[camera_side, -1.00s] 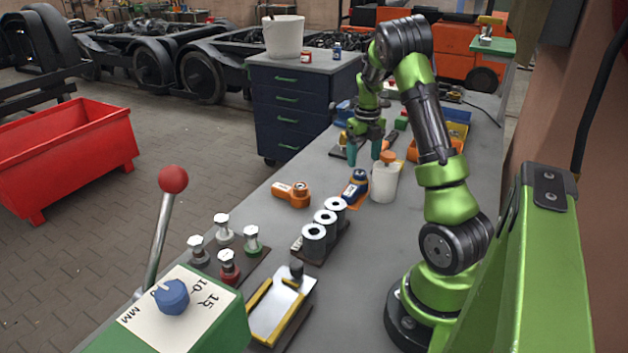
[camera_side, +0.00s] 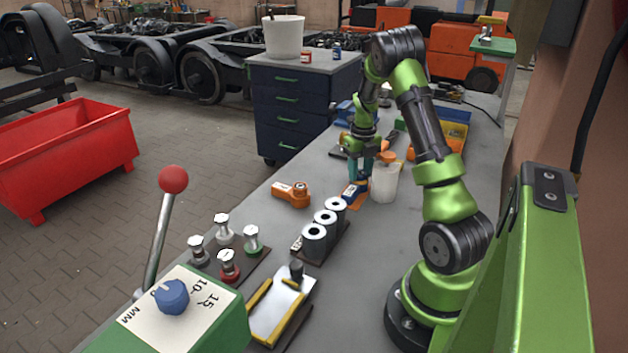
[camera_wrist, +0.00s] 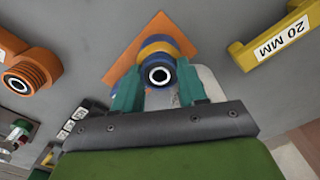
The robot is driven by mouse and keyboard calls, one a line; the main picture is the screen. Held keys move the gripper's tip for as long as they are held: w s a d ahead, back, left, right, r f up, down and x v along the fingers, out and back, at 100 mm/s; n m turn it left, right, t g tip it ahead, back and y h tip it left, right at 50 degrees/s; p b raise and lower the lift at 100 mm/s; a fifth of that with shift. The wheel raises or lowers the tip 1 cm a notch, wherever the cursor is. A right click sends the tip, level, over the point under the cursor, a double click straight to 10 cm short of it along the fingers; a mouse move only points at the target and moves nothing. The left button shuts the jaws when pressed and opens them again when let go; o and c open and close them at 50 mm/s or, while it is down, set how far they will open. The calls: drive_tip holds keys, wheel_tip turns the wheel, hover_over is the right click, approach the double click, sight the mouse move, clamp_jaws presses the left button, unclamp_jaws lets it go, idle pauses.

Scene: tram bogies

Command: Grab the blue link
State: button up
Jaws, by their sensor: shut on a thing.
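The blue link (camera_side: 350,193) lies on an orange base on the grey bench, in the middle of the side view. In the wrist view the blue link (camera_wrist: 160,57) shows end-on, with a yellow band and a pale ring around a dark hole. My gripper (camera_side: 369,174) points down at it, and its teal fingers are shut on it. In the wrist view my gripper (camera_wrist: 160,88) has one finger on each side of the link. The orange base (camera_wrist: 125,58) shows as a tilted square under the link. The fingers hide part of the link in the side view.
An orange link (camera_side: 291,195) lies to the left. Several grey rollers (camera_side: 325,218) stand in front.

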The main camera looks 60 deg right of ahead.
clamp_jaws()
drive_tip(key=shift+r, duration=0.1)
